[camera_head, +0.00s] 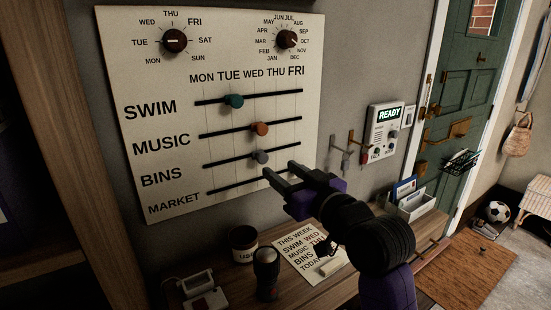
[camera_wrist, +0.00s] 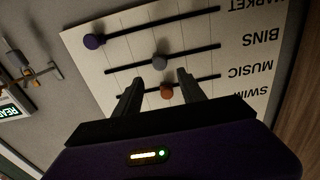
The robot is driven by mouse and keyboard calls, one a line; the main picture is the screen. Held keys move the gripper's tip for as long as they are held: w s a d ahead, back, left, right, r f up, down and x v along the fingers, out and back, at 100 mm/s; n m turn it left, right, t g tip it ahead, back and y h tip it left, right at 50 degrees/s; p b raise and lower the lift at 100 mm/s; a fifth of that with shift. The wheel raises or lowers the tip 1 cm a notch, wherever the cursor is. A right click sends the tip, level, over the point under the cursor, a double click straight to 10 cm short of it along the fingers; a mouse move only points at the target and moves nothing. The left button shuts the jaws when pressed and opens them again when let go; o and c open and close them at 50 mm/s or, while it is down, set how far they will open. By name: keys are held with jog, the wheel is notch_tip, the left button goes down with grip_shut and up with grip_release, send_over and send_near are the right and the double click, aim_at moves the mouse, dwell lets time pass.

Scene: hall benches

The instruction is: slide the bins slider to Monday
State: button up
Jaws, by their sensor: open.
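The bins slider is a grey knob (camera_head: 261,157) on the slot beside the BINS label, near the middle of its travel, about under WED. It also shows in the wrist view (camera_wrist: 160,61), where the board is upside down. The MON end of its slot is at the left in the head view. My gripper (camera_head: 279,170) is open and empty in front of the board, just below and right of the grey knob in the head view. In the wrist view the grey knob appears between and just beyond the fingertips (camera_wrist: 160,76). Whether they touch the board is unclear.
The orange music knob (camera_head: 260,129) is just above, with the teal swim knob (camera_head: 234,101) higher. The purple market knob (camera_wrist: 93,41) is at its slot's FRI end, hidden in the head view. Hooks (camera_head: 345,150) stick out to the right. A shelf with a note (camera_head: 297,255) lies below.

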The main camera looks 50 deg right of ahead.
aim_at(264, 158)
jog(key=shift+p+x, duration=0.55)
jog(key=shift+x, duration=3.3)
jog(key=shift+f, duration=0.1)
grip_shut()
